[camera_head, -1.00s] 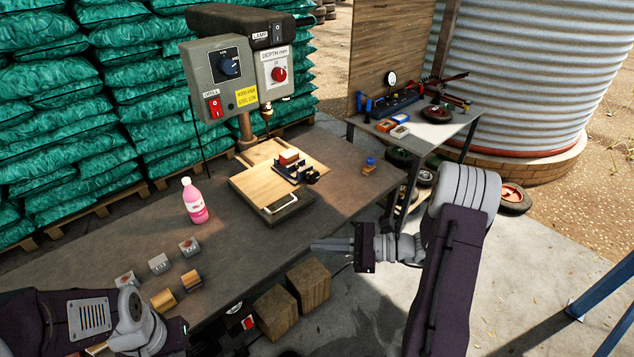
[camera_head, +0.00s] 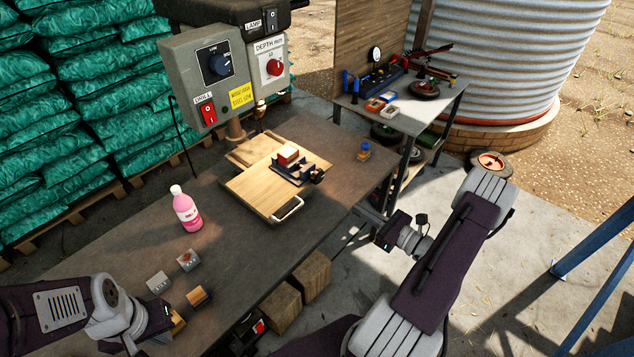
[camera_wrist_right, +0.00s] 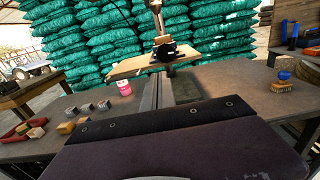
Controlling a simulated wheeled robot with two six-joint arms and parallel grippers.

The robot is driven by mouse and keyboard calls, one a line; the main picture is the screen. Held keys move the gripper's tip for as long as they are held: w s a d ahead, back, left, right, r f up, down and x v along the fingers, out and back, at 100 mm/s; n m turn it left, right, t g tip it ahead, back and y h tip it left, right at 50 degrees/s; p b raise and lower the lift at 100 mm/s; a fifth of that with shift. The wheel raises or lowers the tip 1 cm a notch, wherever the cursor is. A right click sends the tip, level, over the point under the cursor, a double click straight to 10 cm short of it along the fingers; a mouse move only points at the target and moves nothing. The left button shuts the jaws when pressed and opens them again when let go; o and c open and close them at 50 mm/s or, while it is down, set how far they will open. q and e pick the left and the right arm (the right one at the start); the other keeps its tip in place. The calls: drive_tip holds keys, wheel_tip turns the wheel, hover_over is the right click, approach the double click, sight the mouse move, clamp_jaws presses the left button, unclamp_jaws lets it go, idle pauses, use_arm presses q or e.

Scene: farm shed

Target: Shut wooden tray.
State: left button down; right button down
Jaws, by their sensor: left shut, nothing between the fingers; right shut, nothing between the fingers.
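The wooden tray (camera_head: 250,192) is a light board on the bench under the drill press, with a pale metal handle (camera_head: 287,210) on its front edge. It extends forward from a wooden base piece (camera_head: 246,152). A dark vise (camera_head: 298,171) with a reddish block sits on it. The tray (camera_wrist_right: 138,66) also shows ahead in the right wrist view. My right gripper (camera_head: 368,217) is shut and empty, to the right of the handle and apart from it. Its fingers (camera_wrist_right: 159,82) point toward the tray in the wrist view. My left gripper (camera_head: 172,326) is low by the bench's front left, partly hidden.
A pink bottle (camera_head: 187,208) stands left of the tray. Small blocks (camera_head: 188,260) lie at the bench's front left. A small blue-topped item (camera_head: 364,151) is right of the tray. Wooden blocks (camera_head: 312,272) are below the bench edge. A side table (camera_head: 400,112) stands behind right.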

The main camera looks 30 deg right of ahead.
sight(316, 182)
drive_tip(key=p+x, duration=0.3)
drive_tip(key=x, duration=1)
drive_tip(key=shift+a+r, duration=0.1)
drive_tip(key=shift+r, duration=0.05)
drive_tip(key=shift+w+a, duration=0.15)
drive_tip(key=shift+w, duration=0.3)
